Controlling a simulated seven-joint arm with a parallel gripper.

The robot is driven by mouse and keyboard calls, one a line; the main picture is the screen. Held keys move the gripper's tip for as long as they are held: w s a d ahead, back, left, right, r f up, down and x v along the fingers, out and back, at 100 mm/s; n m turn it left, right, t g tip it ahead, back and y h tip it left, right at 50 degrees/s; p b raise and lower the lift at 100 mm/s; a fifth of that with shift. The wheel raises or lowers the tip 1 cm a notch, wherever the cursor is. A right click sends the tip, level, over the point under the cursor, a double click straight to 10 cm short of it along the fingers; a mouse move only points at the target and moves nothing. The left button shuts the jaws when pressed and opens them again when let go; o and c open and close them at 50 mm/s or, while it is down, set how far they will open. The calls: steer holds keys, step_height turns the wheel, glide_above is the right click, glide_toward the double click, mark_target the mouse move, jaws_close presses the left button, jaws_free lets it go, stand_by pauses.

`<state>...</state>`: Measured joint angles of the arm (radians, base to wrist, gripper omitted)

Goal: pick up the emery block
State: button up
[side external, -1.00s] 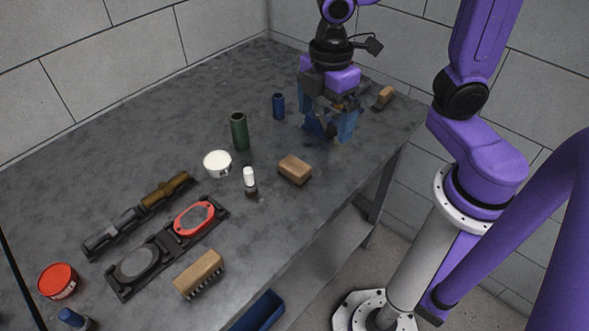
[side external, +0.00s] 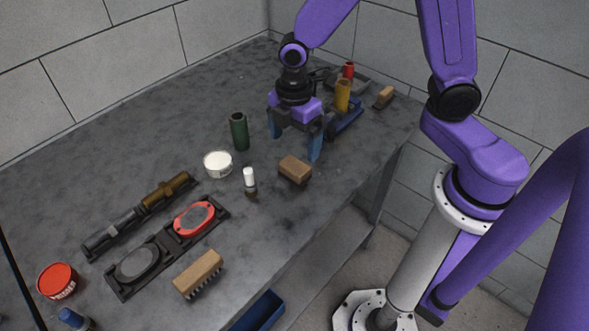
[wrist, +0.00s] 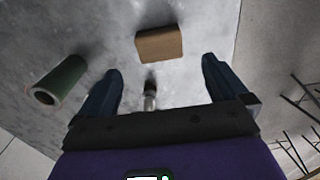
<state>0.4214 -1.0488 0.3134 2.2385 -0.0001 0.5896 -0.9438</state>
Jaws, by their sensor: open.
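The likely emery block is a plain brown block (side external: 295,170) lying on the grey bench near its front edge. It also shows in the wrist view (wrist: 159,44), beyond and between the fingertips. My gripper (side external: 296,146) is open, fingers pointing down, above the bench just behind the block. Nothing is held. In the wrist view my gripper (wrist: 161,68) has its blue fingers on either side with a clear gap to the block.
A small white-capped bottle (side external: 250,182) stands left of the block. A green cylinder (side external: 239,131) and white tin (side external: 217,163) stand farther left. A yellow cylinder (side external: 342,96) and red-topped item (side external: 348,71) are behind right. A bristled brush (side external: 199,274) lies at front.

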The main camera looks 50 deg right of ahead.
mark_target(295, 165)
steer(key=shift+f, duration=4.45)
steer(key=shift+c, duration=0.3)
steer(key=c, duration=1)
